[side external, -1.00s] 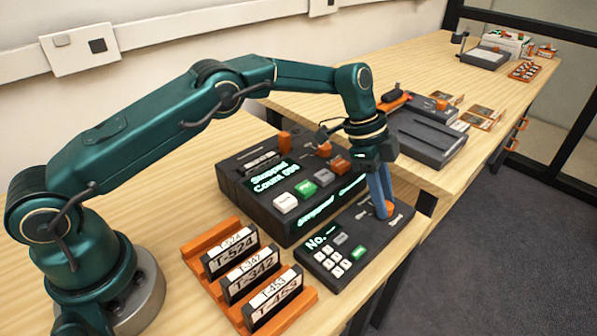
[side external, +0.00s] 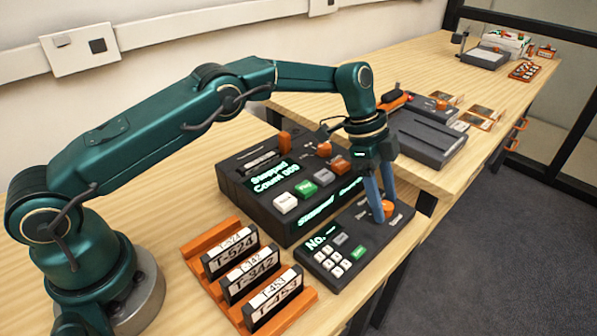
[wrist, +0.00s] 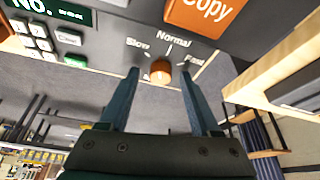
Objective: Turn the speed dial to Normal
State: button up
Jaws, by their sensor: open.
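The orange speed dial (wrist: 161,71) sits on the dark control panel (side external: 350,222) with the labels Slow, Normal (wrist: 174,37) and Fast around it. It also shows at the fingertips in the side view (side external: 389,208). My gripper (wrist: 160,77) is open, with one blue finger on each side of the dial and a visible gap to each. I cannot tell which label the dial points to. In the side view my gripper (side external: 383,206) reaches down to the panel, and its fingers partly hide the dial.
A keypad (side external: 335,262) and a green button (side external: 359,252) share the panel. Behind it stands a larger machine (side external: 262,215) with a display reading "Stopped". A rack (side external: 187,252) of labelled cartridges lies nearer my base. An orange Copy block (wrist: 205,15) is close to the dial.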

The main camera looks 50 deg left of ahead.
jog(key=shift+v, duration=2.55)
jog(key=shift+s, duration=0.1)
jog(key=shift+s+d+f+n+y, duration=0.1)
jog(key=shift+d+f+n+y, duration=0.05)
jog(key=shift+n, duration=0.4)
jog(key=shift+s+d+f+n+y, duration=0.1)
jog(key=shift+n+y, duration=0.05)
jog(key=shift+n, duration=0.4)
jog(key=n, duration=0.2)
jog(key=n+y, duration=0.1)
jog(key=shift+s+d+f, duration=0.25)
jog(key=shift+s+d, duration=0.05)
jog(key=n, duration=0.1)
jog(key=n+y, duration=0.1)
jog(key=n+t, duration=0.1)
jog(key=n, duration=0.1)
jog(key=shift+s+d, duration=0.25)
jog(key=n+y, duration=0.1)
jog(key=n, duration=0.1)
jog(key=d+n+t+y, duration=0.1)
jog(key=n, duration=0.2)
jog(key=shift+s+r, duration=0.15)
jog(key=shift+s, duration=0.05)
jog(key=n, duration=0.2)
jog(key=n+t, duration=0.1)
jog(key=shift+d+r+n+y, duration=0.3)
jog(key=shift+d, duration=0.05)
jog(key=shift+x, duration=2.55)
